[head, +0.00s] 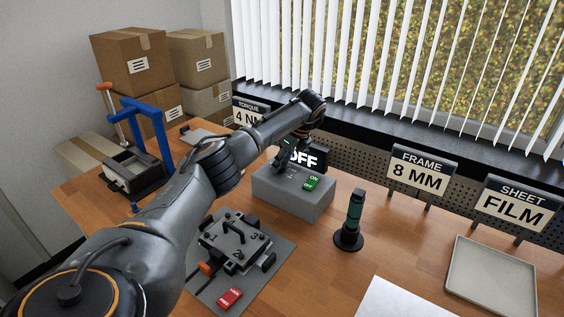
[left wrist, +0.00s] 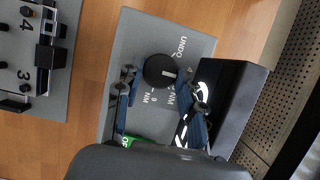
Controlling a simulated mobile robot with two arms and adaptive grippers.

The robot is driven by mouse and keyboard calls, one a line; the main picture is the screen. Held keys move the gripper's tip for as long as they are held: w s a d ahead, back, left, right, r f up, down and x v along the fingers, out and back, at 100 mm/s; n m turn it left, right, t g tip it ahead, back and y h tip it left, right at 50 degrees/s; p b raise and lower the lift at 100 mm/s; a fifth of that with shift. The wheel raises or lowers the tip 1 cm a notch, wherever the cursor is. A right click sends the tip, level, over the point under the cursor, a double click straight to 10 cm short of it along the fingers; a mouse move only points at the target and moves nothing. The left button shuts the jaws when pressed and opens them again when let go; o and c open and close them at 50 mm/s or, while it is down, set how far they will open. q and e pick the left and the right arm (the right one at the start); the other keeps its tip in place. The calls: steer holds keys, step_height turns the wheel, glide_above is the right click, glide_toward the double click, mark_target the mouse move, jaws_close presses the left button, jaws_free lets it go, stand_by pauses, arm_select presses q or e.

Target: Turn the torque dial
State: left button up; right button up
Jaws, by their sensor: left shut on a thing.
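The torque dial (left wrist: 160,70) is a round black knob with a white pointer line on a grey control box (head: 285,199), among printed marks including UNDO and NM. The box top also shows in the left wrist view (left wrist: 140,28). My left gripper (head: 285,160) reaches down over the box. In the left wrist view its blue-grey fingers (left wrist: 160,88) stand on either side of the dial, shut on it. The head view hides the dial behind the gripper. A sign reads TORQUE 4 NM (head: 248,115), partly covered by my arm. My right gripper is not in view.
A green ON button (head: 311,184) is on the box. A clamp fixture (head: 236,243), a dark green upright tool (head: 354,215) and a grey tray (head: 490,278) stand around it.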

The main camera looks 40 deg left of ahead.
arm_select(q)
steer(key=o, duration=0.9)
steer(key=shift+o, duration=1.3)
steer(key=shift+r, duration=0.15)
